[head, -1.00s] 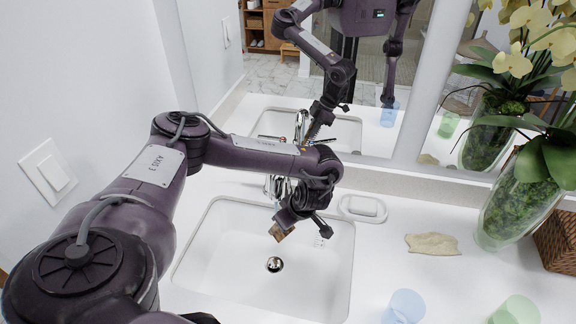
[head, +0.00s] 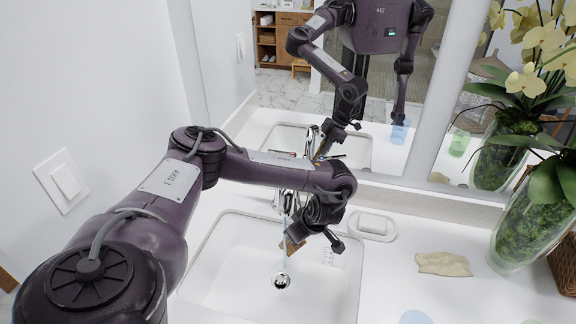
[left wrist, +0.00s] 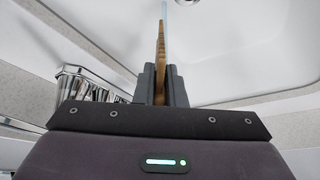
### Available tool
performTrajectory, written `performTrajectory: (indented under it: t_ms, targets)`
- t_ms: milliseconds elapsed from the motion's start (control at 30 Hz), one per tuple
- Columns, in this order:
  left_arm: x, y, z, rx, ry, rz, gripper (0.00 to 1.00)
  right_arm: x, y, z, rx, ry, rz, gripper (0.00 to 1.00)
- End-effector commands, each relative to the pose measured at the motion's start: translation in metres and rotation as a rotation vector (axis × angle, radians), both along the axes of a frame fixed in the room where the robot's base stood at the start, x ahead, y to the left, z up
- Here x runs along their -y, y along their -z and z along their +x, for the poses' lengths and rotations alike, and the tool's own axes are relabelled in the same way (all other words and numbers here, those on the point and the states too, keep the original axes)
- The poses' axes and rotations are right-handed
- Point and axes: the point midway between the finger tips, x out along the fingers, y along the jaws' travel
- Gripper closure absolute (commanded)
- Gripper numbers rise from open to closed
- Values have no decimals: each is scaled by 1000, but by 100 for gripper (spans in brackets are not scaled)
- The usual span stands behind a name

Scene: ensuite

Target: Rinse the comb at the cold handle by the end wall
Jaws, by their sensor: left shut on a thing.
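My left gripper (head: 303,230) is over the sink basin (head: 230,262), shut on a brown comb (head: 291,246). In the left wrist view the comb (left wrist: 160,62) stands edge-on between the two dark fingers (left wrist: 161,86). The chrome tap (head: 281,201) is at the back of the basin, partly hidden by my arm. A thin pale blue water stream (head: 285,262) falls at the comb towards the drain. It also shows beyond the comb in the left wrist view (left wrist: 165,8). I cannot make out the cold handle clearly. My right gripper shows only as a reflection.
A soap dish (head: 372,226) sits right of the basin. A beige cloth-like piece (head: 443,264) and a glass vase with orchids (head: 522,225) stand farther right. The mirror (head: 400,60) is behind, and a wall with a switch (head: 62,182) is at left.

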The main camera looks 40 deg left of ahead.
Motion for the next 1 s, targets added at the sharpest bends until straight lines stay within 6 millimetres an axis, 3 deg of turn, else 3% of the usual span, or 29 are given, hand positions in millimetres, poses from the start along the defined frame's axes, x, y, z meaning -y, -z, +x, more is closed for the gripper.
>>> performTrajectory:
  t_ms: [1000]
  targets:
    - [-4,0,-6,1,0,0,100,2,-4,0,0,0,-2,16]
